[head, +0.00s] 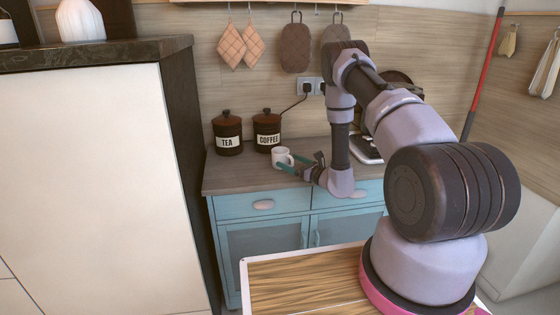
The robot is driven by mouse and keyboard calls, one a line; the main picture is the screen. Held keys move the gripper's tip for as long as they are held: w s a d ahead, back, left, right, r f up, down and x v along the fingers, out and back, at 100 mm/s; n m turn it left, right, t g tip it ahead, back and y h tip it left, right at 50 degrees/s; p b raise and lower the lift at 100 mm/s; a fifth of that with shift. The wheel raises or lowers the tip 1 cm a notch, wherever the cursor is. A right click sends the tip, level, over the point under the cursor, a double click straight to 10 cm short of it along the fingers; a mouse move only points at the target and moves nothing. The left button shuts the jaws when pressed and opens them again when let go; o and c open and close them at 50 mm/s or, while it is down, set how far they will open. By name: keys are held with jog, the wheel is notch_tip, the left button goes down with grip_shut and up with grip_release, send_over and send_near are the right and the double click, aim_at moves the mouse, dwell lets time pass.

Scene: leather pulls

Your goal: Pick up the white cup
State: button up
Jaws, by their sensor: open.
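The white cup (281,156) stands upright on the grey-brown countertop (231,173), in front of the coffee canister. My gripper (287,164) reaches in from the right at counter height.
Dark tea (227,133) and coffee (267,131) canisters stand behind the cup. A tall white cabinet (90,180) closes off the left. Blue drawers (262,205) lie below the counter. A light appliance (367,149) sits to the right behind my arm. The counter's left front is bare.

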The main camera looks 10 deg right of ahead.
aim_at(285, 159)
jog(key=shift+x, duration=2.75)
jog(key=shift+w+d, duration=0.1)
jog(key=shift+d, duration=0.05)
jog(key=c, duration=1.3)
